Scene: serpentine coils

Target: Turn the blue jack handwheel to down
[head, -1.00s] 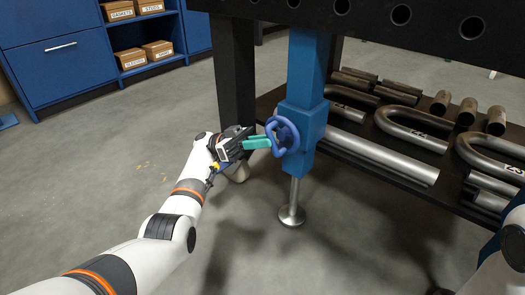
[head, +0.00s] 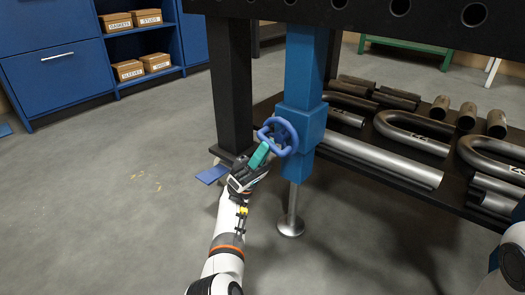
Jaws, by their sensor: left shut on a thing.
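The blue jack handwheel (head: 291,132) is mounted on the front of the blue jack housing (head: 312,125) on the table leg. A steel screw (head: 293,198) runs down from the housing to a round foot (head: 291,226) at the floor. My left gripper (head: 262,152) reaches up from below, with its teal fingers shut on the lower left part of the handwheel rim. The fingers hide that part of the rim. A piece of my right arm (head: 511,262) shows at the right edge; its gripper is out of view.
The dark table top (head: 430,18) overhangs the jack. A black leg (head: 231,85) stands behind my left gripper. A low shelf (head: 360,165) with bent pipes (head: 410,130) lies to the right. Blue cabinets (head: 60,75) stand far left.

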